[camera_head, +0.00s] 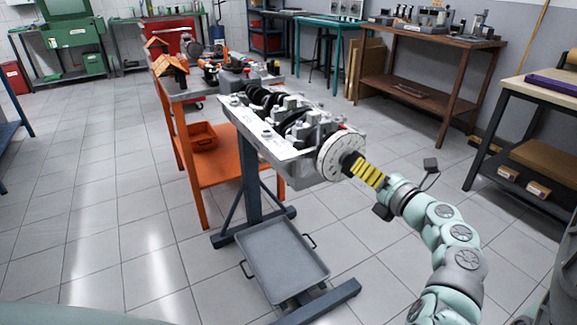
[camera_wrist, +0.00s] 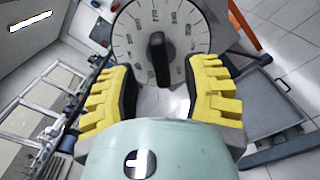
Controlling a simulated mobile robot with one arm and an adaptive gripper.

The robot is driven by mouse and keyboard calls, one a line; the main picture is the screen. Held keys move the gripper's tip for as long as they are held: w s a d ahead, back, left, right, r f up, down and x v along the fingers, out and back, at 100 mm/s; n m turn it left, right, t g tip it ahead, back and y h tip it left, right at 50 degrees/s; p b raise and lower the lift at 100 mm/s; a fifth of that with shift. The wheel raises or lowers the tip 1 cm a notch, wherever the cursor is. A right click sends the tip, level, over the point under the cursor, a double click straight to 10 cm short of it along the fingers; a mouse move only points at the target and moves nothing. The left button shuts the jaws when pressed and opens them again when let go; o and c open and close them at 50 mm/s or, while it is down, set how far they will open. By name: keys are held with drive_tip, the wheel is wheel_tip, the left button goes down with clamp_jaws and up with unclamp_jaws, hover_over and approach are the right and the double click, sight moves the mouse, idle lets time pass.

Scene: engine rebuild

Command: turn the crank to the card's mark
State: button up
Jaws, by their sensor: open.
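A pale round dial disc (camera_head: 329,160) with marks around its rim sits on the front end of the crank in the engine block (camera_head: 268,137). In the wrist view the dial (camera_wrist: 190,32) shows printed figures too small to read surely. A black bar handle (camera_wrist: 156,52) stands out from its middle, roughly upright in that view. My gripper (camera_head: 360,168) has yellow fingers and is at the handle. In the wrist view my gripper (camera_wrist: 161,75) is open, one finger on each side of the handle, with gaps showing. I cannot pick out the card's mark.
The engine block is on a dark stand (camera_head: 251,185) with a grey drip tray (camera_head: 262,262) low beneath it. An orange cart (camera_head: 228,168) stands behind to the left. A workbench (camera_head: 540,95) is at the right. Tiled floor is clear at the left.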

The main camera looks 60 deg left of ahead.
drive_tip(key=shift+w+a, duration=0.1)
drive_tip(key=shift+a, duration=2.05)
drive_tip(key=shift+w+d, duration=0.1)
clamp_jaws()
